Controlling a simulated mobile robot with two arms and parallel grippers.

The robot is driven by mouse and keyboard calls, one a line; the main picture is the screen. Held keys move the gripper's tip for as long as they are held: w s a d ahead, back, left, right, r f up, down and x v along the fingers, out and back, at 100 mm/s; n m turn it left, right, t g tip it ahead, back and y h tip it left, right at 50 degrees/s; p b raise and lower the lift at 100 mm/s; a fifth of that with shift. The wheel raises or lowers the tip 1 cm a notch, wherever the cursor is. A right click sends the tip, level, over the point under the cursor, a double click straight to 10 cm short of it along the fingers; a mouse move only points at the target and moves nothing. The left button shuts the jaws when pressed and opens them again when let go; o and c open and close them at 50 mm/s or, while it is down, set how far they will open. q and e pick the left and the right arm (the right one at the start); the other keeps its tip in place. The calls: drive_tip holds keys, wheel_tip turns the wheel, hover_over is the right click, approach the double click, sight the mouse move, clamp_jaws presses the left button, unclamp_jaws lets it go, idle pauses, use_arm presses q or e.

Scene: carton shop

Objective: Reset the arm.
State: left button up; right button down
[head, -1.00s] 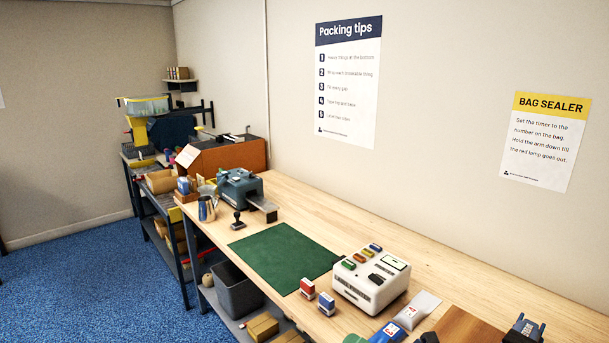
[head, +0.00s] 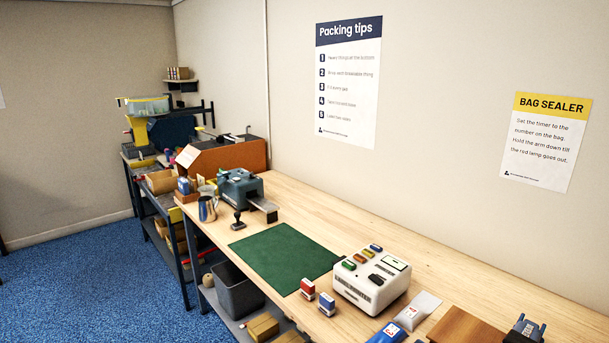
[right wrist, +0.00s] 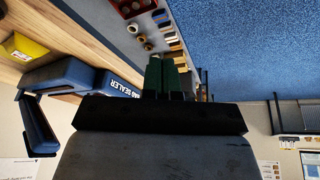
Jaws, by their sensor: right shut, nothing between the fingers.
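My right gripper (right wrist: 168,78) shows in the right wrist view. Its two green fingers are together with nothing between them, and the dark palm and grey wrist fill the lower middle. The blue bag sealer (right wrist: 85,77), with its name in white letters, is to the left of the fingers, apart from them. A blue lever-like part (right wrist: 37,128) stands out from it. A dark blue device (head: 523,330), cut by the bottom edge, is at the lower right of the head view. Neither gripper shows in the head view; my left gripper is out of sight.
The wooden bench (head: 320,220) carries a green mat (head: 284,258), a white label printer (head: 370,279), stamps and a brown board (head: 466,328). A grey bin (head: 238,289) is under the bench. Blue floor (head: 85,275) is open at left.

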wheel_tip(320, 180, down, 28)
drive_tip(key=s+g+b, duration=0.2)
drive_tip(key=s+d+f+g+b, duration=0.1)
drive_tip(key=s+d+f+b, duration=0.1)
drive_tip(key=s+f, duration=1.4)
wheel_tip(320, 180, down, 3)
drive_tip(key=shift+s+d+r, duration=0.2)
drive_tip(key=shift+s+d, duration=0.05)
drive_tip(key=shift+d, duration=0.05)
